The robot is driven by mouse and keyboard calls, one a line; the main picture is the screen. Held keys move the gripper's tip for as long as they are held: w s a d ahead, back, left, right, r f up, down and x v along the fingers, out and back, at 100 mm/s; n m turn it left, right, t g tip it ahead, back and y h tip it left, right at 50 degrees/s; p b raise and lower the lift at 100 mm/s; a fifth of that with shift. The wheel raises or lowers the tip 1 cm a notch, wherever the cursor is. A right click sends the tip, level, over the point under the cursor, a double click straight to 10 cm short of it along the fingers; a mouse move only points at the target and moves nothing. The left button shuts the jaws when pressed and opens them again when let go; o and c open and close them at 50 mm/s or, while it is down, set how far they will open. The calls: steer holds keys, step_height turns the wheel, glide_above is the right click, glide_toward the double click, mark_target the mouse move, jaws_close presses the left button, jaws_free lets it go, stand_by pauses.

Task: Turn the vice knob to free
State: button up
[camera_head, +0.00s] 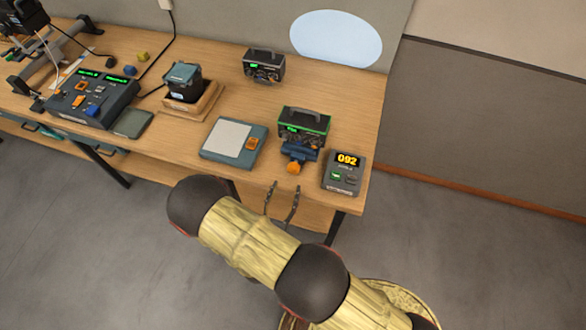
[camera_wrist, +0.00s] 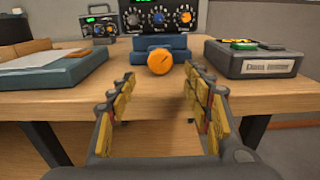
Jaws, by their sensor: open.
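The blue vice (camera_head: 300,151) stands near the front right edge of the wooden table, with its orange knob (camera_head: 293,168) facing the table's front. In the wrist view the vice (camera_wrist: 160,44) is in the upper middle and its round orange knob (camera_wrist: 160,62) faces me. My gripper (camera_head: 281,188) is open and empty just off the table's front edge, short of the knob. In the wrist view my gripper's fingers (camera_wrist: 160,82) are spread to either side below the knob and do not touch it. Any marking on the knob is too small to read.
A green-edged device with dials (camera_head: 304,124) stands behind the vice. A grey box with a 092 display (camera_head: 343,174) is to its right. A blue-grey scale-like box (camera_head: 233,142) is to its left. The table (camera_head: 275,175) ends just in front.

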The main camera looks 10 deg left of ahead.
mark_target(292, 172)
steer(key=w, duration=0.9)
steer(key=shift+d, duration=0.4)
steer(key=c, duration=0.3)
steer(key=c, duration=0.8)
steer(key=shift+c, duration=0.3)
steer(key=shift+n, duration=1.5)
steer(key=o, duration=1.2)
steer(key=shift+c, duration=0.2)
steer(key=shift+s, duration=0.1)
